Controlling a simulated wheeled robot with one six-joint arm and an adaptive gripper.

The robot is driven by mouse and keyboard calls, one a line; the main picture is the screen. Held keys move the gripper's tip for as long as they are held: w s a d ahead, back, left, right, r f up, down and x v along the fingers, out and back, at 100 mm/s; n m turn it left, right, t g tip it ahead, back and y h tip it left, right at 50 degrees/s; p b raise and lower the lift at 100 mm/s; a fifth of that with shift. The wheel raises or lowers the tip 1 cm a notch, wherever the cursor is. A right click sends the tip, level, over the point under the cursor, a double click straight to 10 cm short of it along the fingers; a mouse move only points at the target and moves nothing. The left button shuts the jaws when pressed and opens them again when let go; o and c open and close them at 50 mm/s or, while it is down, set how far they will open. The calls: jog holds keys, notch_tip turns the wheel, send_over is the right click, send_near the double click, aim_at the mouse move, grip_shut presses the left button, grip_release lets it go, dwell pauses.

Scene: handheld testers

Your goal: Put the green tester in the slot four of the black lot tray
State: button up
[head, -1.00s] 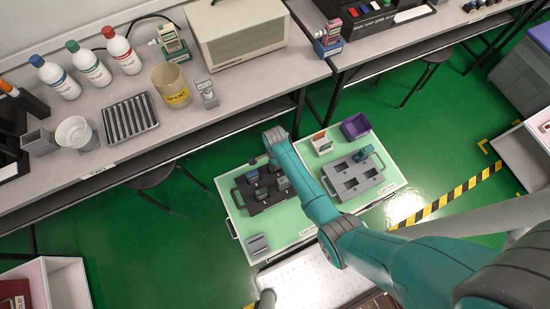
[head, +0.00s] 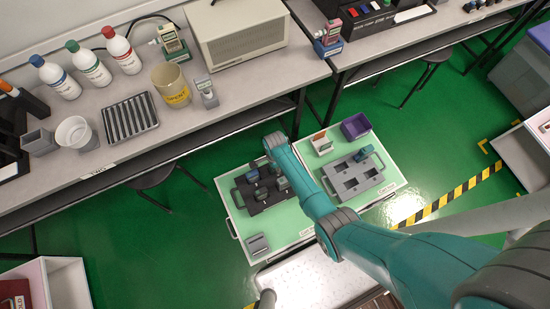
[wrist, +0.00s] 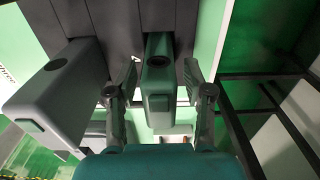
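The black lot tray (head: 258,205) lies on the pale green top of a low cart in the head view, with several small testers in it. In the wrist view my gripper (wrist: 160,75) is open, one finger on each side of the green tester (wrist: 158,85). Narrow gaps show between the fingers and its sides. The tester's far end meets the dark panelled surface of the tray (wrist: 115,25). A grey tester (wrist: 60,85) stands just left of the left finger. In the head view my arm hides most of the gripper, and I cannot single out the green tester there.
A purple bin (head: 355,126), a white box (head: 322,144) and a small grey holder (head: 258,244) share the cart. The workbench (head: 210,105) edge runs behind.

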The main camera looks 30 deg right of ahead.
jog(key=shift+r, duration=0.1)
notch_tip(320, 180, up, 12)
jog(key=shift+r, duration=0.1)
dwell(0.5)
jog(key=s+f+n+t, duration=0.3)
jog(key=s+n+t, duration=0.15)
jog(key=s, duration=0.65)
jog(key=s+r+n+t, duration=0.35)
jog(key=s+r, duration=0.25)
jog(key=s, duration=0.3)
jog(key=s+r+n+t, duration=0.2)
jog(key=s+r+n, duration=0.1)
jog(key=r, duration=0.7)
jog(key=s+r+n+t, duration=0.2)
jog(key=s+r, duration=0.4)
jog(key=r, duration=0.4)
jog(key=s+r+n+t, duration=0.3)
jog(key=s+r+n, duration=0.2)
jog(key=r, duration=0.5)
jog(key=shift+s+r, duration=0.25)
jog(key=shift+r, duration=0.15)
